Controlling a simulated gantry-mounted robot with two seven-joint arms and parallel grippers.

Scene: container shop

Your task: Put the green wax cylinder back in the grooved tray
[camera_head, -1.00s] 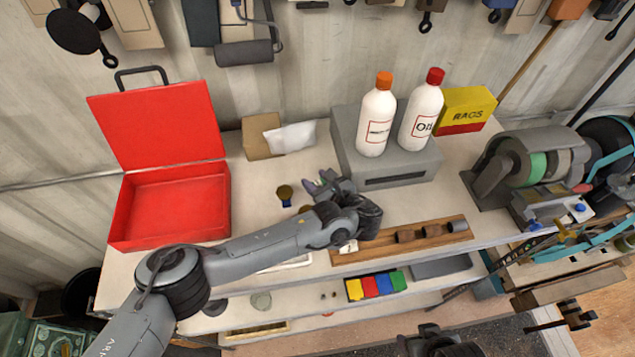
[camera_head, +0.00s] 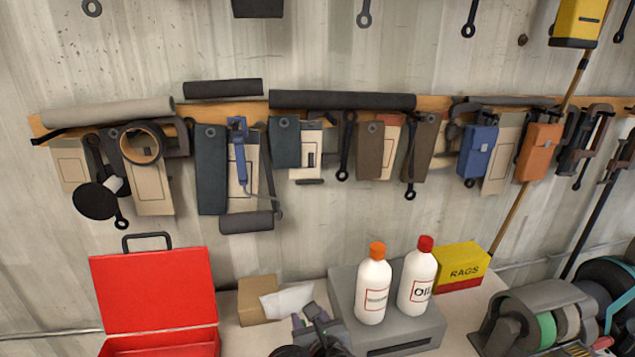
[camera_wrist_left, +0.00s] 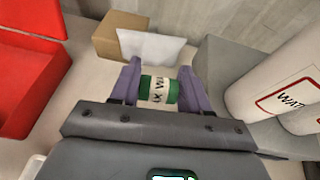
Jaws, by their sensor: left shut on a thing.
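In the left wrist view, the green wax cylinder (camera_wrist_left: 145,95), with a white label marked with WAX lettering, sits between the two purple fingers of my left gripper (camera_wrist_left: 158,88). The fingers are shut on it from both sides. In the head view, my left gripper (camera_head: 313,322) shows only in part at the bottom edge, in front of the grey box, and the cylinder cannot be made out there. The grooved tray is outside both present views. My right gripper is not in view.
A red open case (camera_head: 155,290) stands left. A cardboard box (camera_head: 257,302) with white paper lies behind my gripper. Tools hang on the wall.

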